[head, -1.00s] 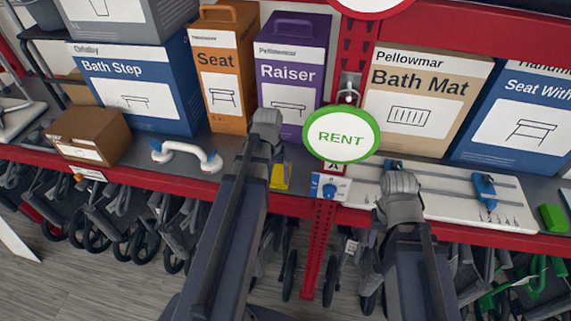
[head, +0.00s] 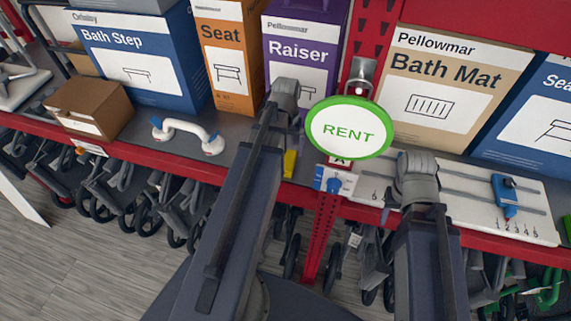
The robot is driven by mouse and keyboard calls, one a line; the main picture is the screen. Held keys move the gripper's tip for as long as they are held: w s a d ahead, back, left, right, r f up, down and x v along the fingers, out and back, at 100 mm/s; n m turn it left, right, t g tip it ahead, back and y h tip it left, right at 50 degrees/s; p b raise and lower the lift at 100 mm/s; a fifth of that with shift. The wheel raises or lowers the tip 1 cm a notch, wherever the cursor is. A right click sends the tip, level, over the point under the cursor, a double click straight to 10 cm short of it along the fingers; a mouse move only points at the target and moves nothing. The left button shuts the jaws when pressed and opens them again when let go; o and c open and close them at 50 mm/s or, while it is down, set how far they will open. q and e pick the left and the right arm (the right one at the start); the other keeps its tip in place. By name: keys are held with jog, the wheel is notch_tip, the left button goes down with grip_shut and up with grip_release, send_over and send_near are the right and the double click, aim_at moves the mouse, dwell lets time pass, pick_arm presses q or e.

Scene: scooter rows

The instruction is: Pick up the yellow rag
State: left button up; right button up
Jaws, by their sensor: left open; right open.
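A small yellow patch (head: 290,163), the only yellow thing I can make out as the rag, shows on the grey shelf near its red front edge. My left arm hides part of it, so its full shape cannot be told. My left gripper (head: 286,92) is open, in front of the Raiser box and farther up the picture than the yellow patch. My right gripper (head: 416,170) is open, over the left part of the white board, to the right of the patch. Fingertips of both are hard to make out.
The round green-rimmed RENT sign (head: 349,128) stands between my grippers. The purple Raiser box (head: 303,50) and tan Bath Mat box (head: 440,90) stand behind. A white grab handle (head: 188,134) lies left; a white board (head: 480,200) lies right. Folded scooters or walkers fill the space below.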

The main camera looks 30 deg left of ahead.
aim_at(285, 159)
pick_arm(q)
jog(key=shift+f, duration=0.3)
jog(key=f+b, duration=0.5)
jog(key=shift+a+f, duration=0.1)
jog(key=shift+a, duration=0.15)
jog(key=c, duration=1.2)
jog(key=shift+r, duration=0.2)
notch_tip(285, 159, up, 10)
jog(key=p, duration=1)
jog(key=shift+f, duration=0.1)
